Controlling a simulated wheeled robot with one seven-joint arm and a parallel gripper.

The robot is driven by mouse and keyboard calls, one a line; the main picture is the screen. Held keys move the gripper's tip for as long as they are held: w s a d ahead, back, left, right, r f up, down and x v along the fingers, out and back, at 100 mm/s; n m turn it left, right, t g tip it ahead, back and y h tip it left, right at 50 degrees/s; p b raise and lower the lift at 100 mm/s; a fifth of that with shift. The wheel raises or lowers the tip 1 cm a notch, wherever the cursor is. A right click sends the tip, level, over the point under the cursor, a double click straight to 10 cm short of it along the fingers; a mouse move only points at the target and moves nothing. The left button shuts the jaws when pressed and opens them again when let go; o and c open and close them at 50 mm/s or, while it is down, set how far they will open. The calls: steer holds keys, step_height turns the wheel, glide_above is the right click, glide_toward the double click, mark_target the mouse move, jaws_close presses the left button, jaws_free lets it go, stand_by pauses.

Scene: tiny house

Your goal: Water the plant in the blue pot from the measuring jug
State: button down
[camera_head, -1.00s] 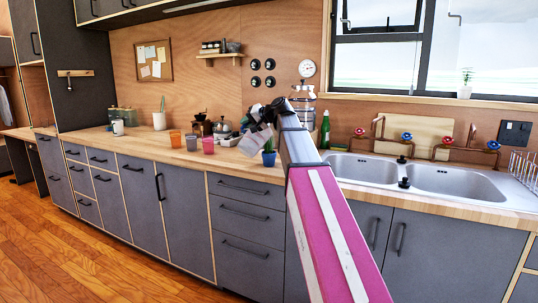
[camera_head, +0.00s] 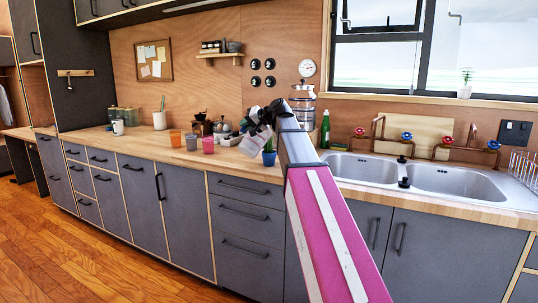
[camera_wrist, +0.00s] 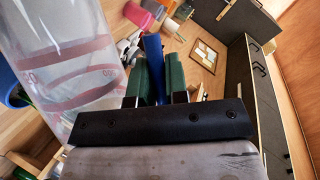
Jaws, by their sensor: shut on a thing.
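The clear measuring jug (camera_wrist: 75,60) with red markings fills the left of the wrist view. Its blue handle (camera_wrist: 153,62) is between the two green fingers of my gripper (camera_wrist: 160,75), which is shut on it. In the head view the jug (camera_head: 253,143) is tilted above the counter, partly behind my wrist. The blue pot (camera_head: 269,158) stands on the counter's front part, just below and right of the jug. Its plant is mostly hidden by the jug and gripper. I cannot tell whether water is flowing.
A pink cup (camera_head: 208,145), an orange cup (camera_head: 175,138) and a kettle (camera_head: 222,126) stand left of the jug. A metal urn (camera_head: 303,103) and a green bottle (camera_head: 325,130) are behind my arm. The double sink (camera_head: 440,180) is to the right.

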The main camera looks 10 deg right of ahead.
steer(key=f, duration=0.1)
steer(key=s+a+f, duration=0.1)
steer(key=s+f+n, duration=0.1)
steer(key=shift+a+t+h, duration=0.3)
steer(key=shift+h, duration=0.1)
steer(key=shift+w+f+n, duration=0.2)
steer(key=shift+f+n, duration=0.05)
steer(key=shift+n, duration=0.05)
steer(key=s+a+f+n+t+h, duration=0.3)
steer(key=s+a+f+n, duration=0.1)
steer(key=f, duration=0.3)
steer(key=shift+a+f+n+b, duration=0.3)
steer(key=shift+a+n, duration=0.1)
steer(key=shift+a, duration=0.15)
steer(key=shift+r, duration=0.1)
